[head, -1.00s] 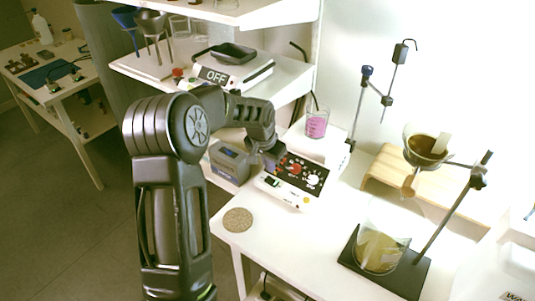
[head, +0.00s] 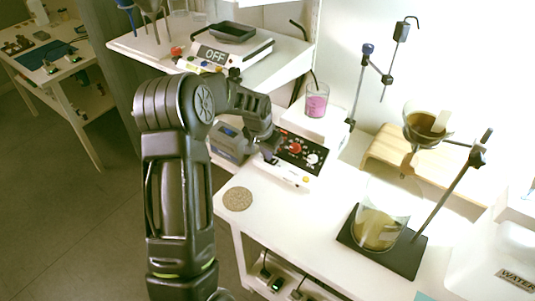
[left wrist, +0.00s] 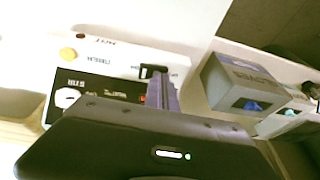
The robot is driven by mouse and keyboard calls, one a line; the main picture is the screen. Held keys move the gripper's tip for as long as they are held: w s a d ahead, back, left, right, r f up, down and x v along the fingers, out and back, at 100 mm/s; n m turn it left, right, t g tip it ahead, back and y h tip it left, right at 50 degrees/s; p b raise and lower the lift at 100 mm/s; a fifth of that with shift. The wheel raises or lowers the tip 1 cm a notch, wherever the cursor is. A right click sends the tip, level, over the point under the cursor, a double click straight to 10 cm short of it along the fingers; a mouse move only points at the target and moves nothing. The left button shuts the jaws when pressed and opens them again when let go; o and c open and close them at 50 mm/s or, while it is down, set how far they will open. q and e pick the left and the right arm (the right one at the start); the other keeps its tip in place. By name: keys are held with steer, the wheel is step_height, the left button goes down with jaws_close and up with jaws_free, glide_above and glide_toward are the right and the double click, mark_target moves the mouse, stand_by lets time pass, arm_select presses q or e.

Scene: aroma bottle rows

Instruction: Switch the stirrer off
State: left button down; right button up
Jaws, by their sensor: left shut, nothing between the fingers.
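The stirrer (head: 302,153) is a white box with a black panel, a red knob and a white knob, on the table. A beaker of pink liquid (head: 316,104) stands on top of it. My left gripper (head: 269,157) is at the stirrer's front left edge and hides part of it. In the left wrist view the stirrer's panel (left wrist: 100,90) appears upside down. The shut, empty fingers (left wrist: 162,92) are at a small black switch (left wrist: 153,71) on its white front; I cannot tell whether they touch it. My right gripper is not in view.
A grey box (head: 231,142) stands left of the stirrer; it also shows in the left wrist view (left wrist: 240,85). A round cork mat (head: 238,199) lies at the table's front left. A stand with a glass flask (head: 380,225) is at the right. A scale-like device marked OFF (head: 214,54) sits on the shelf.

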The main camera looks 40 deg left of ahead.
mark_target(272, 162)
arm_select(q)
steer(key=shift+d+f, duration=0.1)
steer(key=shift+f, duration=0.05)
steer(key=shift+d, duration=0.8)
steer(key=shift+w+r+p, duration=0.1)
steer(key=shift+r+p, duration=0.2)
steer(key=shift+r, duration=0.4)
step_height(272, 162, up, 3)
steer(key=shift+d+f+p, duration=0.1)
steer(key=shift+p, duration=0.7)
steer(key=b+v, duration=0.1)
steer(key=v, duration=0.9)
steer(key=shift+a+b, duration=0.2)
steer(key=shift+b, duration=0.15)
steer(key=shift+d, duration=0.1)
